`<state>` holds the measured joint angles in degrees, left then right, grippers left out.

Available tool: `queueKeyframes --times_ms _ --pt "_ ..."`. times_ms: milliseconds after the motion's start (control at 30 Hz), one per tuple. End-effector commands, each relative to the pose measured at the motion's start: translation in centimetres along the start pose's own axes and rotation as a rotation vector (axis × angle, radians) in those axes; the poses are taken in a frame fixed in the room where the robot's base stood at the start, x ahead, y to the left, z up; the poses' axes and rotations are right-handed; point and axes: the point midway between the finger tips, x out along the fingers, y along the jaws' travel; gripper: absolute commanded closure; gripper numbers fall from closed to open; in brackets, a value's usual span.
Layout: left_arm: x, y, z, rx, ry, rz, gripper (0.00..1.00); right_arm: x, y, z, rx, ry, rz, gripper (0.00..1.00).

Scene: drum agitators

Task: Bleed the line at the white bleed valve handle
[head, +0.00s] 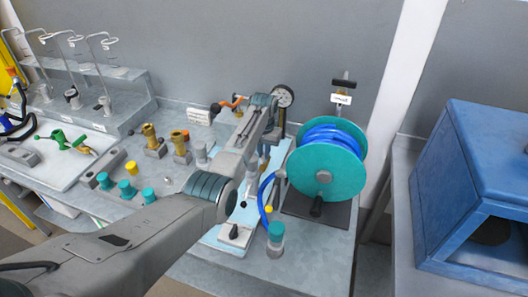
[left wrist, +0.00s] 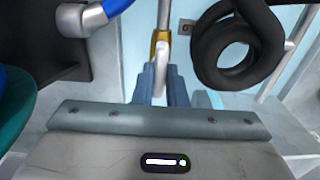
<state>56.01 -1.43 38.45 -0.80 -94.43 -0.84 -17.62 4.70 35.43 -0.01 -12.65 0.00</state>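The white bleed valve handle (left wrist: 158,82) hangs below a yellow collar on a metal pipe in the left wrist view. My left gripper (left wrist: 160,92) has one blue-grey finger on each side of the handle, close against it with no clear gap. In the head view my left arm reaches over the bench and my left gripper (head: 271,137) points down near the pipework. My own arm hides much of the valve there, and I cannot make out the handle. My right gripper is in neither view.
A teal reel with blue hose (head: 325,165) stands right of the pipework. A round gauge (head: 284,96) is behind my wrist. Black coiled tubing (left wrist: 238,45) hangs close right of the fingers. Brass fittings (head: 150,137) and teal-capped parts (head: 127,189) stand left. A blue cabinet (head: 480,150) is far right.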

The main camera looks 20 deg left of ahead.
Motion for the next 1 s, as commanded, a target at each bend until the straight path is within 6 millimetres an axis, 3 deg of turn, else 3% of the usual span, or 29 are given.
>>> queueKeyframes --times_ms 467,1000 --pt "-0.3 0.0 0.0 0.112 -0.002 0.0 1.0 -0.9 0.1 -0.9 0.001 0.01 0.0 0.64" --pt "-0.3 0.0 -0.1 0.593 0.0 0.0 1.0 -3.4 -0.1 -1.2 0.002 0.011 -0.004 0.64"
